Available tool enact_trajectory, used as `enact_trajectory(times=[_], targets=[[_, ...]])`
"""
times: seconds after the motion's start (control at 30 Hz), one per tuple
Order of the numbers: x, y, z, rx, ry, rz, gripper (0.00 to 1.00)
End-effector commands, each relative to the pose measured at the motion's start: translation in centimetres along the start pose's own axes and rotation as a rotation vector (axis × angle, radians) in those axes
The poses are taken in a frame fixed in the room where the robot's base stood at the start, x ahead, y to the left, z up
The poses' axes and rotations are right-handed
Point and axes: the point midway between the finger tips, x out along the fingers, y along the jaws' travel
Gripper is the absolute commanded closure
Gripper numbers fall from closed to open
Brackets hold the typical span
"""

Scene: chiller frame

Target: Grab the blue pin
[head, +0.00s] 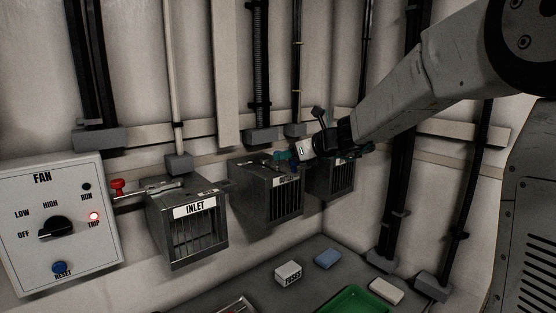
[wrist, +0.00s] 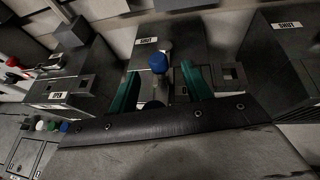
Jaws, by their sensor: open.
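In the wrist view the blue pin (wrist: 158,63) shows its round blue head above the middle grey box (wrist: 182,42), which has a SHUT label. My gripper (wrist: 160,80) has teal fingers, open, one on each side of the pin. The pin's head lies between them in the picture, with gaps on both sides; I cannot tell the depth between them. In the head view my gripper (head: 308,155) is over the middle box (head: 262,190). The pin is small and dark there, mostly hidden by the gripper.
The INLET box (head: 187,225) stands left, beside a red-knobbed pin (head: 117,187) and the FAN panel (head: 58,225). Another grey box (head: 338,180) is close on the right.

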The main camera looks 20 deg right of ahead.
Motion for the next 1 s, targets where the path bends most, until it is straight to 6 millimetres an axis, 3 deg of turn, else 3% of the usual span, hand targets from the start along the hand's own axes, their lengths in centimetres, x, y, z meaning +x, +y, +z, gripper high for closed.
enact_trajectory(times=[0.13,0.37,0.53,0.83,1.0], targets=[[2.0,0.0,0.0,-0.001,0.0,0.001,0.51],[2.1,0.0,0.0,-0.002,0.0,0.0,0.51],[2.1,0.0,0.0,-0.002,0.0,0.0,0.99],[2.0,0.0,0.2,-0.003,-0.001,0.0,0.99],[1.3,0.0,2.1,-0.007,-0.003,0.0,0.99]])
